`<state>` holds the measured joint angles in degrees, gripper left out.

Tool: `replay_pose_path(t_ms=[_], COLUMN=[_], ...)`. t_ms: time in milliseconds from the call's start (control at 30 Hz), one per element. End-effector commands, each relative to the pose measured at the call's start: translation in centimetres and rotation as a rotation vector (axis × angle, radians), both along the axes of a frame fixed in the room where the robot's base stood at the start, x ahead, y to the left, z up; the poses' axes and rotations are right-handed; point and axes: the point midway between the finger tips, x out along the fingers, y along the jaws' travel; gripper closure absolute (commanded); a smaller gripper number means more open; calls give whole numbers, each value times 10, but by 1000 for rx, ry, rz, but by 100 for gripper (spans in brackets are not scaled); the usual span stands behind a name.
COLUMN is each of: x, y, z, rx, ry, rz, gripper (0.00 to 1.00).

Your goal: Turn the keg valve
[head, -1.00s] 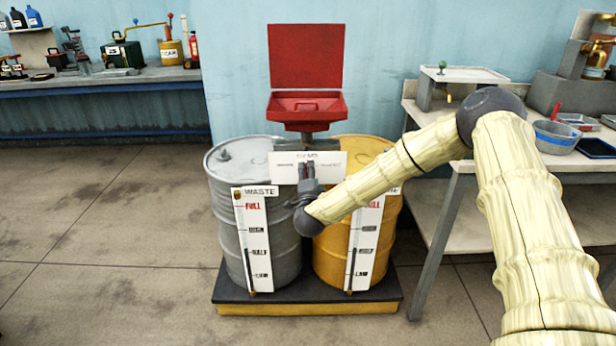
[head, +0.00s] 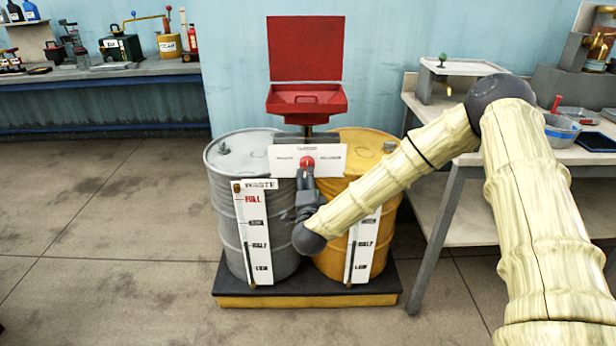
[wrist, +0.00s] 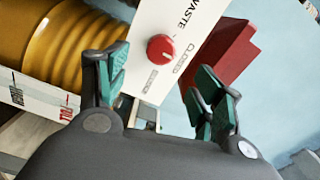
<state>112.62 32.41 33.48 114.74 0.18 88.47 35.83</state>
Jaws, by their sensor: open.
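A round red knob (head: 307,162) sits on a white labelled panel (head: 334,158) between two drums. In the wrist view the red knob (wrist: 161,48) is beside the words WASTE and CLOSED. My gripper (head: 305,174) is just below and in front of the knob in the head view. In the wrist view my gripper (wrist: 160,78) is open, with green-padded fingers apart and nothing between them. The knob shows beyond the fingertips; contact is not seen. A brass fitting (head: 598,45) stands at the far right; I cannot tell if it is a keg valve.
A grey drum (head: 229,215) and a yellow drum (head: 387,200) stand on a low dark pallet (head: 300,285). A red open-lidded funnel (head: 307,100) rises behind the panel. A bench (head: 430,110) is at right. Floor at left is clear.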

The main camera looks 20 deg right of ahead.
Motion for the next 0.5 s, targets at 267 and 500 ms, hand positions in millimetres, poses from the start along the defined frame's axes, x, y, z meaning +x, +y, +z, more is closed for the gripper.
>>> replay_pose_path(t_ms=[267,500], x=[-27,-29], y=[8,8], z=[0,0], rx=[0,0], ry=[0,-1], rz=[0,-1], gripper=[33,33])
